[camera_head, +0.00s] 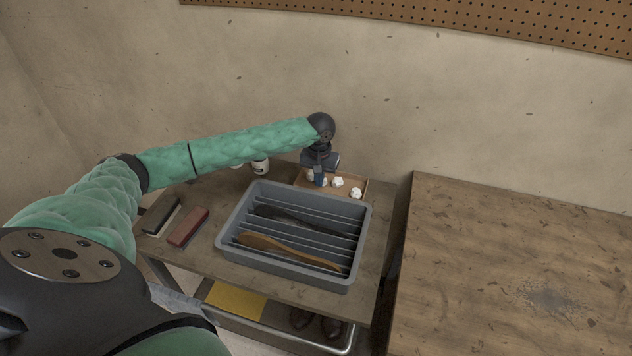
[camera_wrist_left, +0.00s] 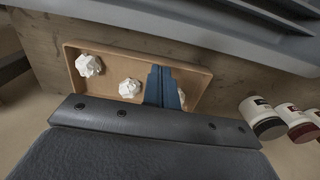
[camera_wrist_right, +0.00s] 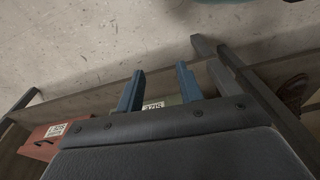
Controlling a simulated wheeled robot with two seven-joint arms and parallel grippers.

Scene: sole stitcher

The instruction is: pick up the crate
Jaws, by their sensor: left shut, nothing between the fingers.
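The grey crate (camera_head: 232,229) stands on a small wooden table, with upright dividers inside. It holds a dark flat sole-shaped piece (camera_head: 290,218) and a tan one (camera_head: 285,250). My left gripper (camera_head: 320,180) is beyond the crate's far side, over a small wooden tray, with its fingers together and empty. In the left wrist view, the shut fingers (camera_wrist_left: 162,85) point at the tray, and part of the grey crate (camera_wrist_left: 230,28) shows at the top. My right gripper shows only in the right wrist view (camera_wrist_right: 160,85), open and empty, low near boxes.
The wooden tray (camera_head: 363,182) holds crumpled white lumps (camera_head: 338,182). White jars (camera_head: 260,166) stand left of it. A red block (camera_head: 188,227) and a dark block (camera_head: 160,215) lie left of the crate. Dark shoes (camera_head: 331,327) sit below. A larger wooden table (camera_head: 500,270) stands right, mostly bare.

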